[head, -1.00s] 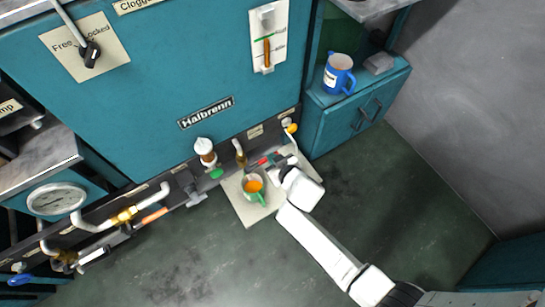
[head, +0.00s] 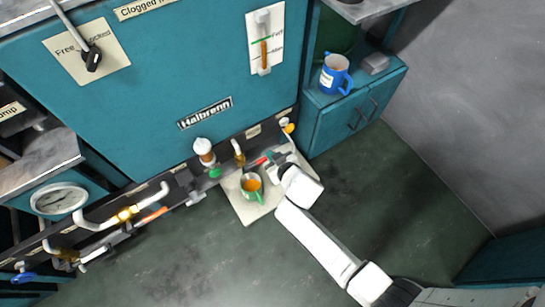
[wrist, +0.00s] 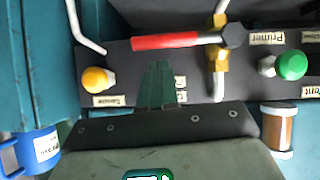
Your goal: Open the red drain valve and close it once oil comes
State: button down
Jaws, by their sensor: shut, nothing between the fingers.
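The red drain valve's lever (wrist: 165,41) lies across its brass pipe (wrist: 219,55) in the wrist view. In the head view the red lever (head: 262,160) shows as a small red bar right of the brass spout (head: 238,153). My gripper (wrist: 160,85) is shut and empty, its fingertips just below the lever in the wrist view; I cannot tell whether they touch. The gripper also shows in the head view (head: 274,160). I cannot make out a stream.
The mug stands on a pale mat (head: 240,208). A green knob (wrist: 292,64) and a yellow knob (wrist: 97,80) flank the valve along the dark panel. A blue mug (head: 334,75) stands on the teal cabinet (head: 330,125) at right. The floor in front is clear.

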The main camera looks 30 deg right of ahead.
jog(key=r+p+v, duration=0.1)
jog(key=p+v, duration=0.4)
jog(key=v, duration=0.6)
jog(key=shift+w+d+r, duration=0.15)
jog(key=shift+d+r, duration=0.1)
jog(key=shift+r, duration=0.1)
jog(key=s+d+r+m+g+h, duration=0.2)
jog(key=s+d+r+g, duration=0.1)
jog(key=s+d+g, duration=0.3)
jog(key=s+a+r+g+y, duration=0.2)
jog(key=s+r+g, duration=0.35)
jog(key=s, duration=0.75)
notch_tip(320, 180, up, 28)
jog(key=n+t+p, duration=0.1)
jog(key=p, duration=2.5)
jog(key=shift+s+f, duration=0.2)
jog(key=shift+s, duration=0.3)
